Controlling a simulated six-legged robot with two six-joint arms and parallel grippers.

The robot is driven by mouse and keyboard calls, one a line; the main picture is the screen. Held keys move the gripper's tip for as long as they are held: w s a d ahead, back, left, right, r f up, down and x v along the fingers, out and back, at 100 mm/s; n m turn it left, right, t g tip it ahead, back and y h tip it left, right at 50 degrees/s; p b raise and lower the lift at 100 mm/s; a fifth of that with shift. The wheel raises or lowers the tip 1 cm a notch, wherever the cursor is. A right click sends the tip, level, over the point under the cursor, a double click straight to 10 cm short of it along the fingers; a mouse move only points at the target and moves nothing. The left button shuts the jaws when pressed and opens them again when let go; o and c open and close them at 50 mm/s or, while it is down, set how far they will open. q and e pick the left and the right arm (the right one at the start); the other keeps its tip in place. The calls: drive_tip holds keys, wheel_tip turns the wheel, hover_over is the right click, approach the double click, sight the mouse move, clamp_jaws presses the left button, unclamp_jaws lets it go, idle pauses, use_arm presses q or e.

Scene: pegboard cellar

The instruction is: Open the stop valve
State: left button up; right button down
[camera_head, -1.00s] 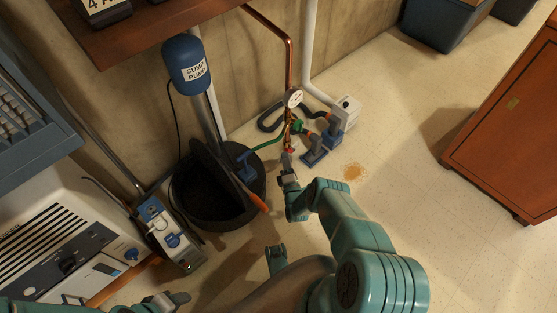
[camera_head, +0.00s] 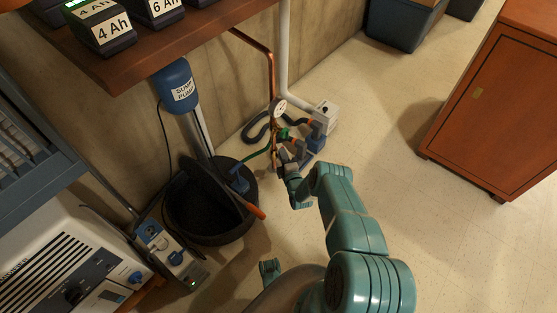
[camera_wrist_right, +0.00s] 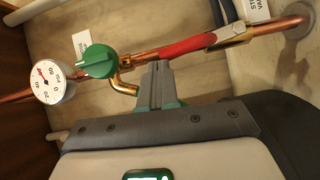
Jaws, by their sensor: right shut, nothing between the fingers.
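A copper pipe (camera_wrist_right: 283,26) crosses the right wrist view and carries a valve with a red lever (camera_wrist_right: 190,46). The lever lies roughly along the pipe. A partly cut-off white label (camera_wrist_right: 257,9) stands near it. A green round knob (camera_wrist_right: 98,62) is left of the lever on the same pipework. My right gripper (camera_wrist_right: 158,68) is shut and empty, its fingertips just below the lever's left end; I cannot tell whether they touch. In the head view my right gripper (camera_head: 281,163) is at the pipework, and the lever is not clearly visible there.
A pressure gauge (camera_wrist_right: 52,83) is left of the green knob. In the head view, a black sump basin (camera_head: 211,225) with an orange-ended handle (camera_head: 255,211) stands left of my right arm. An orange cabinet (camera_head: 490,110) is at the right, with clear floor between.

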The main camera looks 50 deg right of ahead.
drive_tip(key=shift+w+d+r, duration=0.1)
drive_tip(key=shift+d+r, duration=0.15)
drive_tip(key=shift+d, duration=0.5)
drive_tip(key=f+p+v, duration=0.1)
drive_tip(key=p+v, duration=0.5)
drive_tip(key=v, duration=1)
drive_tip(key=shift+r+p, duration=0.4)
drive_tip(key=shift+r, duration=0.1)
